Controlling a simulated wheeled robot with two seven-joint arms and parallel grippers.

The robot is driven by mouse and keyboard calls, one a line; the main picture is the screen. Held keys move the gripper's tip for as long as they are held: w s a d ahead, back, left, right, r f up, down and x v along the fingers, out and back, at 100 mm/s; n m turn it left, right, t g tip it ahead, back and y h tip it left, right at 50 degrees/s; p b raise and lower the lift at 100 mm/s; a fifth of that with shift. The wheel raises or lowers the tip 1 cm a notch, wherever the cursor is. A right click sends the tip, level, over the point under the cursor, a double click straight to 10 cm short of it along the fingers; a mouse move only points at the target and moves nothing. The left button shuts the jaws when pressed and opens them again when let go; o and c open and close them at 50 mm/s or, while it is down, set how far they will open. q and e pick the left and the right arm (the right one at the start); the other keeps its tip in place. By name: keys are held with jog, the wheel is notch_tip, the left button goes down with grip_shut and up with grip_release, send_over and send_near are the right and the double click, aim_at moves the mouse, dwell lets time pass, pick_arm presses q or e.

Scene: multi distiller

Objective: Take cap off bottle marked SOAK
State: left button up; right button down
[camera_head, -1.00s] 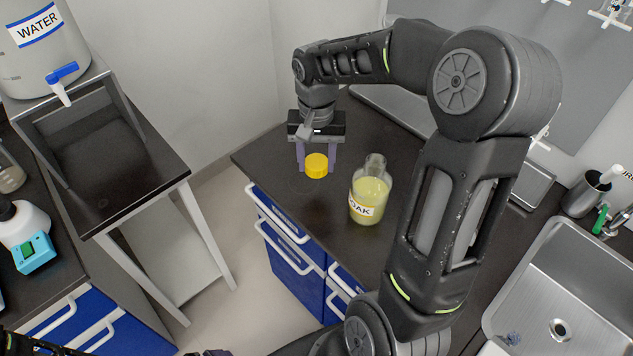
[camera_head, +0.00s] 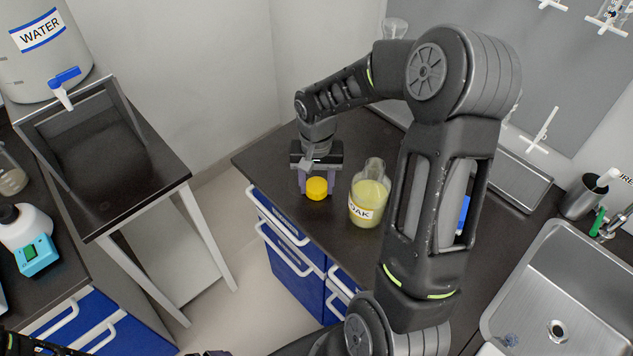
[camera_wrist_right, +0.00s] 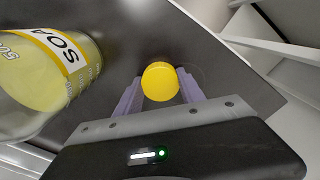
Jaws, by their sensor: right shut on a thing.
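The bottle with a yellowish liquid (camera_head: 369,197) stands upright on the dark counter, its neck open. Its label reads "OAK" in the head view, and "SOA" shows in the right wrist view (camera_wrist_right: 50,75). The yellow cap (camera_head: 317,189) is apart from the bottle, to its left. My right gripper (camera_head: 316,183) points down and is shut on the cap, low over the counter; whether the cap touches the counter I cannot tell. In the right wrist view the cap (camera_wrist_right: 160,82) sits between the purple fingers. Only a dark scrap of my left gripper (camera_head: 216,353) shows at the bottom edge.
The counter's left edge (camera_head: 275,206) is close to the cap, above blue drawers (camera_head: 292,258). A sink (camera_head: 560,290) is at the right. A water tank (camera_head: 42,50) stands on a stand at the left. My right arm hides part of the counter right of the bottle.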

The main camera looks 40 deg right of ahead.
aim_at(317, 186)
jog(key=shift+f, duration=0.2)
jog(key=c, duration=0.7)
grip_release()
jog(key=shift+r, duration=0.1)
jog(key=shift+r, duration=0.1)
notch_tip(317, 186, up, 12)
jog(key=b, duration=0.1)
dwell(0.5)
